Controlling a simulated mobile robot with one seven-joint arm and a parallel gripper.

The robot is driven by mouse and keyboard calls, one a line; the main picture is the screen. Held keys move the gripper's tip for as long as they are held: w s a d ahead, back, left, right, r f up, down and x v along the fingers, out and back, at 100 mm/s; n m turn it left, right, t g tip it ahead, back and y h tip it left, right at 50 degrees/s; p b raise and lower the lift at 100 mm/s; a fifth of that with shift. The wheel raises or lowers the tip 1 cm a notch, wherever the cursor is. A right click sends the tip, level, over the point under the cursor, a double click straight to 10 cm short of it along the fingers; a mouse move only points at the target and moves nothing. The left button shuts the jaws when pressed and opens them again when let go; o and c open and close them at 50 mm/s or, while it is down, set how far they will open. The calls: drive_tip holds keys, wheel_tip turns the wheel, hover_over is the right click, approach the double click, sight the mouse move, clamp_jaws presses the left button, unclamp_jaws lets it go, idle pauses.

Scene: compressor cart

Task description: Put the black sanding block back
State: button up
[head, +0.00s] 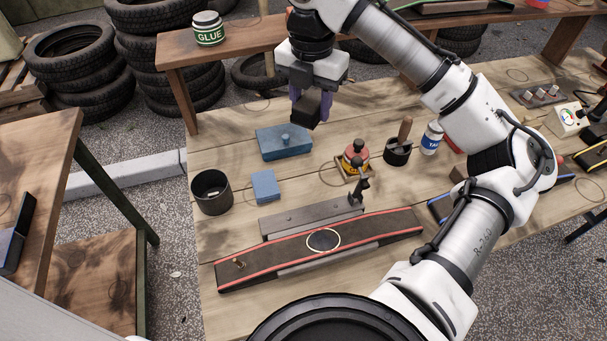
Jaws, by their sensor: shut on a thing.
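My gripper (311,101) is in the upper middle of the head view, with purple fingers pointing down. It is shut on the black sanding block (306,110), a small dark block held between the fingertips. The gap under the block is hard to judge. The fingers cover part of its sides.
A smaller blue block (265,187) and a dark open can (211,191) stand at the left. A red-trimmed belt strip (320,243) lies in front. A red-and-yellow item (355,157) and a black holder (397,151) stand right. A raised shelf (245,37) carries a glue jar (208,28).

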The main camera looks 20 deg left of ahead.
sight(309, 179)
wheel_tip(309, 179, down, 19)
drive_tip(key=shift+f+p, duration=0.15)
drive_tip(key=shift+p, duration=0.2)
drive_tip(key=shift+f, duration=0.2)
drive_tip(key=o, duration=1)
drive_tip(key=shift+r, duration=0.15)
wheel_tip(309, 179, up, 12)
drive_tip(key=b, duration=0.1)
